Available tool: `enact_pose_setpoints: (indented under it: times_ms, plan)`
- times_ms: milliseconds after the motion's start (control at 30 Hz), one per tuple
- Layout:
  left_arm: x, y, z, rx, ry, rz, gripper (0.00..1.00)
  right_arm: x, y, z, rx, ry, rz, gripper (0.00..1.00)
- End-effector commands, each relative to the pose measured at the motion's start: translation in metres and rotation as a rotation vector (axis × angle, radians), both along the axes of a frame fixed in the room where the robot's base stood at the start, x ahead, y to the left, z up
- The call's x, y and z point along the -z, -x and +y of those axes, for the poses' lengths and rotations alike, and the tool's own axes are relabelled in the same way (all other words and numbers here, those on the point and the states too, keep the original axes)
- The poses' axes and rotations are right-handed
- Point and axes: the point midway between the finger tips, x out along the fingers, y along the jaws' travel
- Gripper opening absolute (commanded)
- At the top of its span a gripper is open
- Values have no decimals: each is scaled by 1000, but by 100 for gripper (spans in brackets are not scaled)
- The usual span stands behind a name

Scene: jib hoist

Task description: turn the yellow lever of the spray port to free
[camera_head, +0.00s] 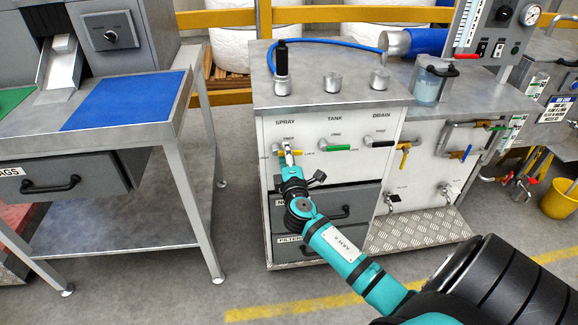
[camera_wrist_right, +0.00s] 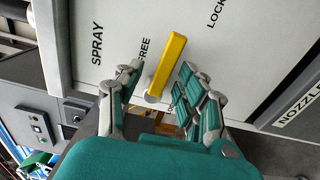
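The spray port's yellow lever (camera_head: 297,152) is on the white cabinet front under the SPRAY label, at the left of a row of ports. It points right, towards the LOCK mark. In the right wrist view the yellow lever (camera_wrist_right: 168,66) stands between my fingers, its pivot end near the fingertips. My right gripper (camera_head: 289,158) is at the spray port; it also shows in the wrist view (camera_wrist_right: 162,72). Its fingers are open on either side of the lever, with gaps visible; I cannot tell whether either touches it. My left gripper is out of view.
To the right are the tank port's green lever (camera_head: 337,148) and the drain port's black lever (camera_head: 381,143). Grey drawers (camera_head: 345,205) sit below, close to my wrist. A bench with a blue mat (camera_head: 128,100) stands left. Floor between bench and cabinet is clear.

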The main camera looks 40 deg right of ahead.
Motion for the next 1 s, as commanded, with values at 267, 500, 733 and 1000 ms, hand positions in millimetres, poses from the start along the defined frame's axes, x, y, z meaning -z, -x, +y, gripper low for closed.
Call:
enact_pose_setpoints:
  times_ms: [267,500,733,1000]
  plan:
    - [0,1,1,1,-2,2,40,1,51,32,-2,-3,2,38]
    - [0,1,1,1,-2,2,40,1,82,52,-2,-2,2,38]
    - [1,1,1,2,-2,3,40,0,90,57,-2,-1,1,38]
    - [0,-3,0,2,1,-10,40,3,90,57,-2,12,6,27]
